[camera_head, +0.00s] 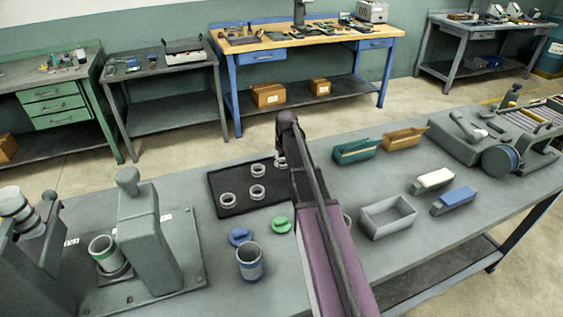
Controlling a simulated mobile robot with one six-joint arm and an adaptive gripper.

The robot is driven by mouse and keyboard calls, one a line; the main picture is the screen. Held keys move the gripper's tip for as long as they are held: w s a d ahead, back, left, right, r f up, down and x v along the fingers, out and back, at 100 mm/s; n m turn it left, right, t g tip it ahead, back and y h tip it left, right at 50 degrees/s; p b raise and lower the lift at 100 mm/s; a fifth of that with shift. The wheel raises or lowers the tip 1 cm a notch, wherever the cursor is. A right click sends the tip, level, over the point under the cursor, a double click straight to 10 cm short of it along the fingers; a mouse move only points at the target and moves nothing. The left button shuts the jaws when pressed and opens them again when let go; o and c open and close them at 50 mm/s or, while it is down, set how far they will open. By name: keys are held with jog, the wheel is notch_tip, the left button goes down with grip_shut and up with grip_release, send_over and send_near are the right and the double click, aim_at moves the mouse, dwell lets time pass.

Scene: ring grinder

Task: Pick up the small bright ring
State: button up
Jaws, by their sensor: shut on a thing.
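My arm (330,245) reaches over the table from the bottom edge, its dark far end (288,122) above the right side of the black tray (234,178). I cannot make out my gripper's fingers; the arm hides that area. Small bright metal rings lie on the tray: one at the front left (228,200), one at the front middle (258,192) and one behind it (257,170). Another bright ring (280,161) is partly covered by my arm at the tray's right side. I cannot tell whether it touches the tray or is held.
A grey press-like fixture (150,235) stands at the left, with a blue-banded cup (249,262) and blue (239,237) and green (281,225) pieces right of it. An empty grey bin (387,217) lies right of my arm. Green (355,151) and tan (404,138) bins stand behind.

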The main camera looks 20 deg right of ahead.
jog(key=shift+r+p, duration=1.55)
jog(key=shift+r, duration=0.15)
jog(key=s, duration=0.5)
jog(key=s+a+r+p, duration=0.1)
jog(key=s, duration=0.4)
jog(key=s+a, duration=0.1)
jog(key=s, duration=0.5)
jog(key=shift+a+r, duration=0.15)
jog(key=shift+a, duration=0.1)
jog(key=shift+w+r, duration=0.1)
notch_tip(320, 180, up, 15)
jog(key=p, duration=1.5)
jog(key=shift+p, duration=0.35)
jog(key=shift+s, duration=0.2)
